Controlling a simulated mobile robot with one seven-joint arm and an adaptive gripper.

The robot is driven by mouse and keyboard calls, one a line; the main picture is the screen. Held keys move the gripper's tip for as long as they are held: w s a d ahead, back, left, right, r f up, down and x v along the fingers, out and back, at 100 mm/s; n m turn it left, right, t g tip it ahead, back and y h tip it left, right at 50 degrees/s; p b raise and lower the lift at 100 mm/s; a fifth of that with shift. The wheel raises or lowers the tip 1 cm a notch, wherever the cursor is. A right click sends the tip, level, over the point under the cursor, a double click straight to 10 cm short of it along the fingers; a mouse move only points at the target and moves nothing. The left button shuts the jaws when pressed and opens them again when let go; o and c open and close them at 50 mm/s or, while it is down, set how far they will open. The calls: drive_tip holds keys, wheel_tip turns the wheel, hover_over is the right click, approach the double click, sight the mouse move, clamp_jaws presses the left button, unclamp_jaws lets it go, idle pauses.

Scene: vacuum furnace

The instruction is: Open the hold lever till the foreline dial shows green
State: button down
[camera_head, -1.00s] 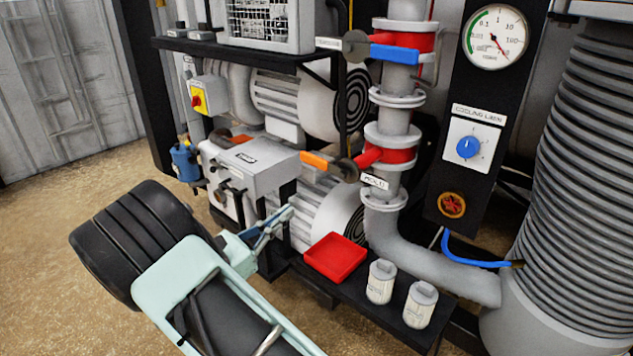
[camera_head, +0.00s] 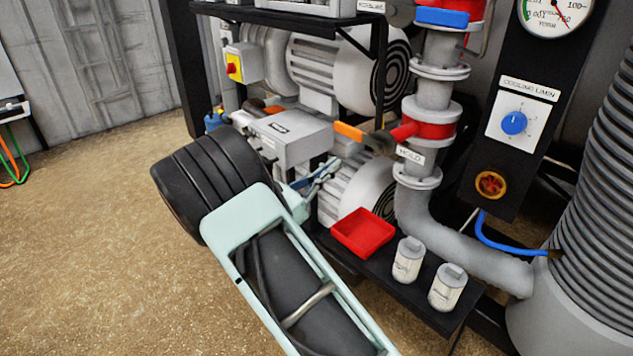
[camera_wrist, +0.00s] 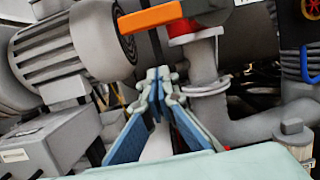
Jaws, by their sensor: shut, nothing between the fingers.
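The hold lever (camera_head: 350,132) has an orange grip pointing left from a dark hub, with a red arm at the red valve body (camera_head: 432,130). The HOLD label (camera_head: 411,155) sits just below. In the wrist view the orange lever (camera_wrist: 150,16) lies above and beyond my fingertips. My gripper (camera_head: 330,170) is shut and empty, below the orange grip and apart from it. It also shows in the wrist view (camera_wrist: 157,76). The dial (camera_head: 555,18) is cut by the top edge. Its green arc is on the left; its red needle points lower right, off the green.
A blue-handled valve (camera_head: 443,17) is above the hold valve. A grey box (camera_head: 287,132) and motors stand behind my gripper. A red tray (camera_head: 363,232) and two pale canisters (camera_head: 408,260) are on the low black shelf. The cooling knob (camera_head: 514,123) is at right. Floor at left is clear.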

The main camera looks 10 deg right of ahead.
sight(358, 136)
drive_tip(key=shift+w+d+r+b, duration=0.25)
drive_tip(key=shift+d+r, duration=0.1)
drive_tip(key=shift+r, duration=0.45)
drive_tip(key=shift+w+d+r+b, duration=0.15)
drive_tip(key=shift+w+d+r, duration=0.2)
drive_tip(key=shift+r, duration=0.4)
drive_tip(key=shift+w+d+r+b, duration=0.2)
drive_tip(key=shift+d+r, duration=0.15)
drive_tip(key=shift+r, duration=0.45)
drive_tip(key=shift+r, duration=0.1)
